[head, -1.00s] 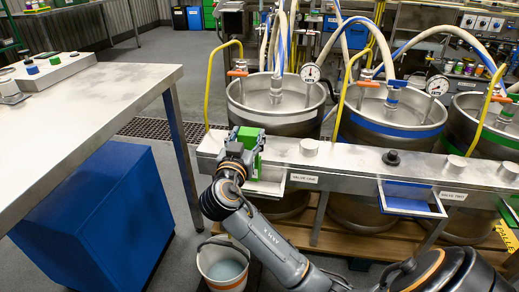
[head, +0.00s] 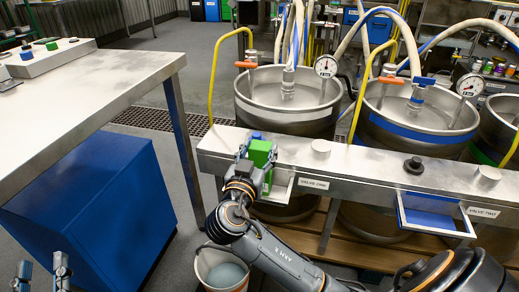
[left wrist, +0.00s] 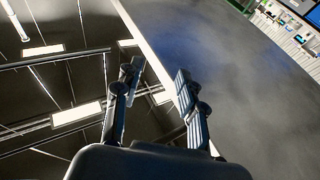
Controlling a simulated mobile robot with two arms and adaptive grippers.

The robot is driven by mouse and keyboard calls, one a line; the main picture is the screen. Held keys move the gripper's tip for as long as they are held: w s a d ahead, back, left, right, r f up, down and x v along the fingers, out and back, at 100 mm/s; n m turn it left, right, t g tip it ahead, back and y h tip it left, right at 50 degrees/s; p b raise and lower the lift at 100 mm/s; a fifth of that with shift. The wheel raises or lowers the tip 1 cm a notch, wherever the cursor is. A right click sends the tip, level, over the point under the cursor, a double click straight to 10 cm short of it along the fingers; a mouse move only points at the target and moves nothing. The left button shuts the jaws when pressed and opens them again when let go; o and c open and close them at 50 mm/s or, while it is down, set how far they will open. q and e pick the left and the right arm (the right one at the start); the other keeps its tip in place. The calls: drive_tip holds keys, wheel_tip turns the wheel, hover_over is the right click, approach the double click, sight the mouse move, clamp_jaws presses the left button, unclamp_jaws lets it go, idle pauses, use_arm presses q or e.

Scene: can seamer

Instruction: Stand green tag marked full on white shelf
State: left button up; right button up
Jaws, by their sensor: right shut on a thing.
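A green tag (head: 260,153) is held upright in my right gripper (head: 256,158) in the head view. The marking on the tag cannot be read. My left gripper (head: 41,272) is at the bottom left edge of the head view. Its fingers are apart and empty, as the left wrist view (left wrist: 158,88) also shows.
Several steel kegs (head: 288,104) with hoses and gauges stand behind the rail (head: 355,166). A blue shelf (head: 430,218) is further right. A bucket (head: 222,270) stands below my right arm. A steel table (head: 100,95) and a blue cabinet (head: 95,205) are at left.

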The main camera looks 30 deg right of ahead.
use_arm(q)
drive_tip(key=shift+s+r, duration=0.1)
drive_tip(key=shift+r, duration=0.15)
use_arm(e)
drive_tip(key=shift+s, duration=0.1)
use_arm(q)
drive_tip(key=shift+r+t, duration=0.1)
drive_tip(key=shift+t, duration=0.2)
use_arm(e)
drive_tip(key=o, duration=1.5)
use_arm(q)
drive_tip(key=shift+s+r+h, duration=0.1)
drive_tip(key=shift+r+h, duration=0.05)
drive_tip(key=shift+h, duration=0.15)
use_arm(e)
drive_tip(key=shift+o, duration=0.2)
